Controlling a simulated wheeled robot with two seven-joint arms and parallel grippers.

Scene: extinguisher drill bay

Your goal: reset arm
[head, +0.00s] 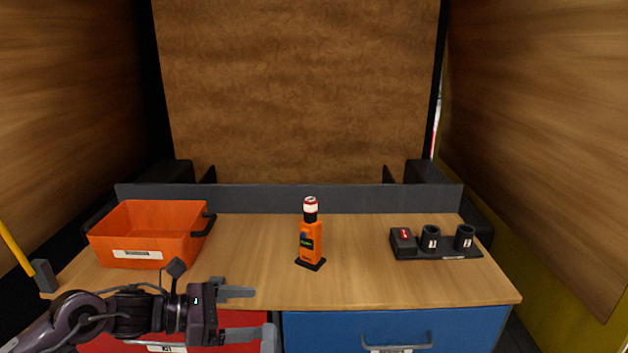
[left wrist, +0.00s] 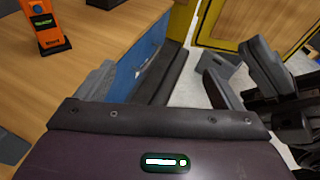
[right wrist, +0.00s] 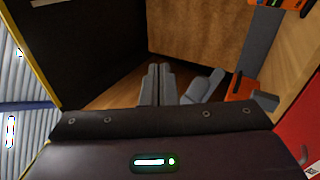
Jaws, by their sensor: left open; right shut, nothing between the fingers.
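My left gripper (head: 255,315) is open and empty in front of the table's front edge, low in the head view. Its spread fingers (left wrist: 160,88) also show in the left wrist view, with nothing between them. My right gripper (right wrist: 157,85) is shut and empty in the right wrist view, its two fingers side by side. My right arm is outside the head view. An orange device (head: 311,240) with a white and red top stands upright on the table, apart from both grippers. Its lower part shows in the left wrist view (left wrist: 47,30).
An orange bin (head: 150,230) stands at the table's left. A black holder (head: 435,252) with two cups and a box with a red mark stands at the right. The wooden tabletop (head: 250,245) is otherwise clear. Blue (head: 395,325) and red drawers lie below its front edge.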

